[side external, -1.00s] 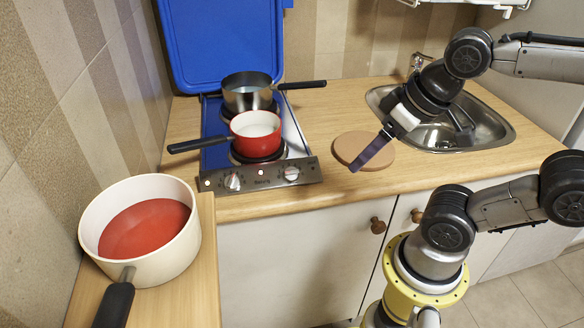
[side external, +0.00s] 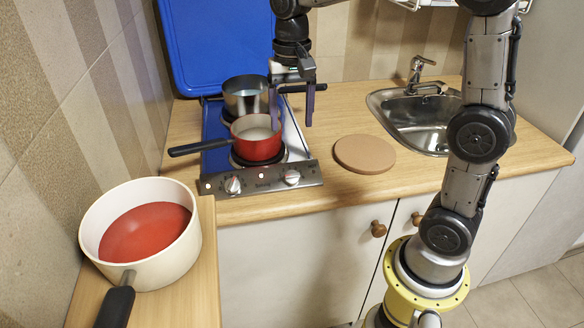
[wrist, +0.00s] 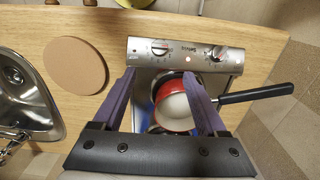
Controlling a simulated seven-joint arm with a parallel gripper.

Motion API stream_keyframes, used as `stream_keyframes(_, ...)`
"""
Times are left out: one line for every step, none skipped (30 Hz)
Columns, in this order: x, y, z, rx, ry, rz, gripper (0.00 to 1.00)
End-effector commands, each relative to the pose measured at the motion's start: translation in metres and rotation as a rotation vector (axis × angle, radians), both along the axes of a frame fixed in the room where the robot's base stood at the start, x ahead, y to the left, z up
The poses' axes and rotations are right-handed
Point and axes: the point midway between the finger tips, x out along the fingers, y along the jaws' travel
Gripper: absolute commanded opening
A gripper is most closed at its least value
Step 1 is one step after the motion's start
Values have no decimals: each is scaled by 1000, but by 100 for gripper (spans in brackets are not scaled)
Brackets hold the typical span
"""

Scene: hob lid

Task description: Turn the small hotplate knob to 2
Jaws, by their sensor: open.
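The hob's steel front panel (side external: 262,186) carries two knobs, a left knob (side external: 233,185) and a right knob (side external: 292,177). In the wrist view they appear swapped: the right knob (wrist: 160,47) is on the left and the left knob (wrist: 217,53) on the right. I cannot read their settings or tell which serves the small hotplate. My gripper (side external: 291,112) is open and empty, pointing down above the hob's right side, apart from the knobs. In the wrist view its two purple fingers (wrist: 155,75) spread below the panel.
A red pan (side external: 257,146) stands on the front plate, its handle pointing left. A steel pan (side external: 245,98) stands behind it. The raised blue lid (side external: 215,45) is at the back. A round board (side external: 364,154) lies right of the hob, before the sink (side external: 415,125).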

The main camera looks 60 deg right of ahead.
Motion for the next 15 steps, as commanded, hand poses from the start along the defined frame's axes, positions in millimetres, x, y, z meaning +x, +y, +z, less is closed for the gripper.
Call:
stream_keyframes(0,0,-4,1,6,-1,75)
stream_keyframes(0,-1,-6,1,8,-2,75)
stream_keyframes(0,-1,-10,1,8,-2,75)
stream_keyframes(-1,-1,-13,1,8,-2,75)
stream_keyframes(-1,-1,-17,1,8,-1,75)
stream_keyframes(-1,-1,-23,1,9,-1,75)
stream_keyframes(-1,-1,-28,1,9,-1,75)
stream_keyframes(-1,-1,-34,1,9,-1,75)
stream_keyframes(-1,-1,-41,1,9,-1,75)
stream_keyframes(-1,-1,-47,1,9,-1,75)
stream_keyframes(-2,-1,-54,1,10,0,75)
stream_keyframes(-2,-1,-62,1,10,0,75)
stream_keyframes(-1,-1,-68,1,10,0,75)
stream_keyframes(-2,-1,-74,1,11,0,75)
stream_keyframes(-2,0,-81,1,9,0,75)
